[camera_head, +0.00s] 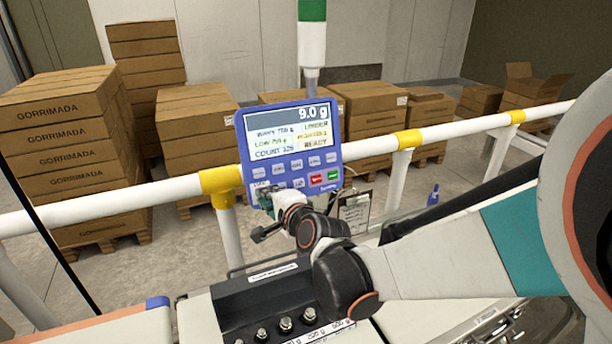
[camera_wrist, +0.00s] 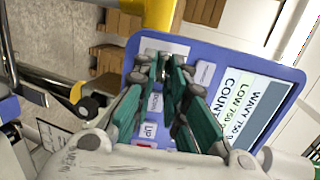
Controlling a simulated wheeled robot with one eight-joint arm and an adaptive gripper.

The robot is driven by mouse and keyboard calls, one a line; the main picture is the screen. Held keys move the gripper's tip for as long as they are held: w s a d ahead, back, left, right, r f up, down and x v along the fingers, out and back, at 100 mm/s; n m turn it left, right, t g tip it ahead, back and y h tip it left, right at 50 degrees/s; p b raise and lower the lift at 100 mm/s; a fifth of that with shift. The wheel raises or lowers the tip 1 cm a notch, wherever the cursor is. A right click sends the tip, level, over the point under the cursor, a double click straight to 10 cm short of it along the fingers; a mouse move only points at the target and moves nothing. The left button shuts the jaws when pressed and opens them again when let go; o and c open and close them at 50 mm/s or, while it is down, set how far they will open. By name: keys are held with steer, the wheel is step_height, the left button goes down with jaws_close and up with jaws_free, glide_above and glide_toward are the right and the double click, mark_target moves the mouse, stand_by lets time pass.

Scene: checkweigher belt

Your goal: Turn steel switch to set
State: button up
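The blue control panel (camera_head: 290,155) stands on the rail, its screen showing 9.0 g and READY above rows of buttons. It fills the middle of the wrist view (camera_wrist: 205,50). My gripper (camera_head: 262,200) is at the panel's lower left corner. In the wrist view its green-padded fingers (camera_wrist: 163,72) reach over the panel face and lean towards each other at the tips, with UP and DOWN keys showing between them. I cannot make out the steel switch; the fingers may hide it. Whether the tips hold anything is unclear.
A white rail (camera_head: 110,202) with yellow joints (camera_head: 220,180) runs behind the panel. A black box (camera_head: 265,300) with several metal knobs (camera_head: 285,323) lies below my arm. Stacked cartons (camera_head: 70,150) stand behind the rail. A clipboard (camera_head: 355,212) hangs to the right.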

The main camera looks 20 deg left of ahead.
steer(key=shift+o, duration=0.7)
